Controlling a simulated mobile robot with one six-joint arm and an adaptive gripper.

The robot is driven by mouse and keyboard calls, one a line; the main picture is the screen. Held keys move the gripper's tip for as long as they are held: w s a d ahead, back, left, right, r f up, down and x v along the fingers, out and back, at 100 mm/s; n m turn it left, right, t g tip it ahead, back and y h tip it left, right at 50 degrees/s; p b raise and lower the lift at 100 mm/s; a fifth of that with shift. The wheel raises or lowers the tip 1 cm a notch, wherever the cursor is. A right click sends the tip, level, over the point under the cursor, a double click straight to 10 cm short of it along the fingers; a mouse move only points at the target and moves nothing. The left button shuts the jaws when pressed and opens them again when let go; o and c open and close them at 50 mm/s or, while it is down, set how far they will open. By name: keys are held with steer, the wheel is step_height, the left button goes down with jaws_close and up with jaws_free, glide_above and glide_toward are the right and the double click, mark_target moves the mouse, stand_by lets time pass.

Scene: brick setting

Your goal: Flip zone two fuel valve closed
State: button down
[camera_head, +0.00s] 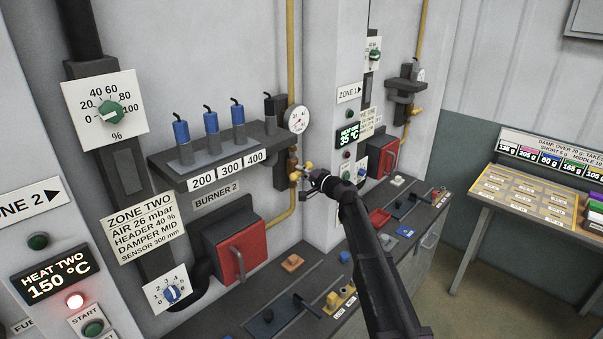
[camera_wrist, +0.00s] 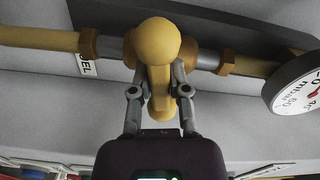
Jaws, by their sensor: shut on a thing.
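The zone two fuel valve, with a yellow ball-ended lever (camera_head: 308,165), sits on the yellow pipe right of the burner 2 shelf. In the wrist view the valve lever (camera_wrist: 158,78) stands out from the pipe towards me, its round knob in front of the brass fittings. My gripper (camera_head: 301,177) is at the valve in the head view. In the wrist view my gripper (camera_wrist: 162,90) has one finger on each side of the lever, shut on it. The fingers and knob hide part of the valve body, so the lever's exact angle is hard to tell.
A pressure gauge (camera_head: 297,119) is just above the valve; it also shows at the right in the wrist view (camera_wrist: 298,84). A bench with sliders (camera_head: 290,300) lies below. Zone 1 equipment is right.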

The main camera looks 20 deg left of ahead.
steer(key=shift+m, duration=1.3)
steer(key=c, duration=0.6)
jaws_free()
steer(key=shift+d, duration=0.1)
steer(key=v, duration=1.1)
steer(key=shift+s+d, duration=0.15)
steer(key=shift+d, duration=0.25)
